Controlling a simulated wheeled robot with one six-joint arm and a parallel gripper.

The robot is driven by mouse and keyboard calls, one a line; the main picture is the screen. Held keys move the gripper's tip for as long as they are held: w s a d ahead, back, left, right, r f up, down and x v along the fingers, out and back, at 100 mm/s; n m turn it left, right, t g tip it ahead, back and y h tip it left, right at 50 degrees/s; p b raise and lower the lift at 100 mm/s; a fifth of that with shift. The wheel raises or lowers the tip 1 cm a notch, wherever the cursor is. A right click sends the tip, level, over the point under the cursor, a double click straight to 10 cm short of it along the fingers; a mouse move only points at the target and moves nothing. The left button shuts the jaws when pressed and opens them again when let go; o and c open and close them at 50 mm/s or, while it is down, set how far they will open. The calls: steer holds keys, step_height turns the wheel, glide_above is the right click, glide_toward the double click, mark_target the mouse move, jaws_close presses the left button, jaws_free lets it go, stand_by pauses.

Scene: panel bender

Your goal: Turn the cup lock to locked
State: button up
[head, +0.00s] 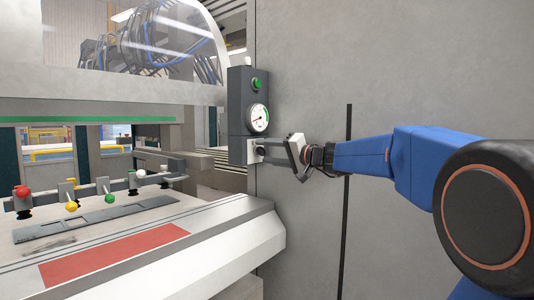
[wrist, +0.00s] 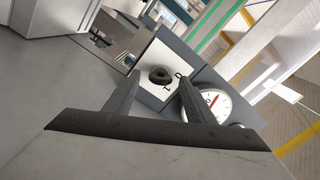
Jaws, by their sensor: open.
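The cup lock (head: 259,152) is a small dark round knob on a white plate, low on the dark grey control box. The wrist view shows it as a black ring-like knob (wrist: 160,75) with small dark marks on the plate at its right and below it. My gripper (head: 268,148) comes in from the right in front of the plate and partly covers it. In the wrist view my gripper (wrist: 157,82) is open, with one finger on each side of the knob in the picture. Contact cannot be told, and the lock's setting is not clear.
A round white gauge (wrist: 210,106) sits close beside the right finger; it is above the lock in the head view. A green button (head: 257,84) is higher on the box. A grey machine bed with a red panel (head: 115,254) lies at lower left. A grey wall stands behind.

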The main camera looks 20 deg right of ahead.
steer(key=shift+w+a, duration=0.1)
steer(key=shift+w, duration=0.05)
steer(key=c, duration=1)
steer(key=shift+c, duration=0.2)
steer(key=shift+m, duration=0.3)
steer(key=m, duration=1.1)
steer(key=shift+f, duration=0.2)
steer(key=shift+m, duration=0.3)
